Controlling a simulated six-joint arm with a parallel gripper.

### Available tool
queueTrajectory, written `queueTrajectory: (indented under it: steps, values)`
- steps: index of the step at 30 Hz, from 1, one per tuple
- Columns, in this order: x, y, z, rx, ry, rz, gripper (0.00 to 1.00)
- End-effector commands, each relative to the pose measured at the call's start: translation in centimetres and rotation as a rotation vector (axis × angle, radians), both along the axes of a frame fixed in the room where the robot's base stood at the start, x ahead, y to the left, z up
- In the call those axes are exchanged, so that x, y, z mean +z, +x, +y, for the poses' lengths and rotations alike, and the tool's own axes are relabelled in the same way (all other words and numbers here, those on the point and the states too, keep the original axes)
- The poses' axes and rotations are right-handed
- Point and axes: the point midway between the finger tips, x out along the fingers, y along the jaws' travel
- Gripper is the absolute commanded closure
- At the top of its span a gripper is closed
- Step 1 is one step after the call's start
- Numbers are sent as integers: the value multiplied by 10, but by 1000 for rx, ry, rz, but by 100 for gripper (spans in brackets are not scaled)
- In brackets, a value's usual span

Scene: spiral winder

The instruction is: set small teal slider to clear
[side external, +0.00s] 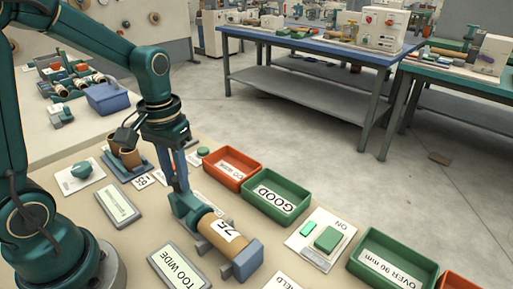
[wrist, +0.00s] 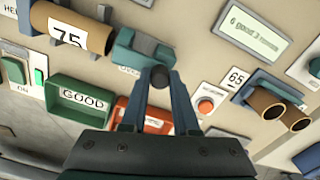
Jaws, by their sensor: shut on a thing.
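A small teal slider block (wrist: 139,50) sits beside the brown tube marked 75 in the wrist view. A dark round knob (wrist: 160,78) stands at its near side, between my fingertips. My gripper (wrist: 158,92) is shut on this knob. In the side view my gripper (side external: 180,188) points down, with its tips at the teal block (side external: 185,206) left of the tube. Lettering beside the slider is partly hidden by my fingers and I cannot read it, so I cannot tell which setting it is at.
The brown tube (side external: 222,230) rests in a grey-blue holder close to my gripper. A red bin (side external: 232,152) and a green GOOD bin (side external: 290,180) stand behind. A pair of brown tubes (wrist: 268,103), a red button (wrist: 206,104) and a display (wrist: 257,30) are nearby.

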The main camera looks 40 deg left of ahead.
Motion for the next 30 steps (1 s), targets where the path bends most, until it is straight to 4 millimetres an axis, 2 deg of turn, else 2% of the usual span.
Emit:
queueTrajectory:
  steps: [1, 3, 14, 24, 30]
  values:
    - [1, 0, 5, -4, 17, -4, 68]
    - [1, 0, 5, -3, 16, -4, 42]
    - [3, 0, 4, -3, 13, -3, 42]
    - [42, 1, 4, -3, 15, -9, 42]
    - [52, 0, 4, -3, 14, -4, 42]
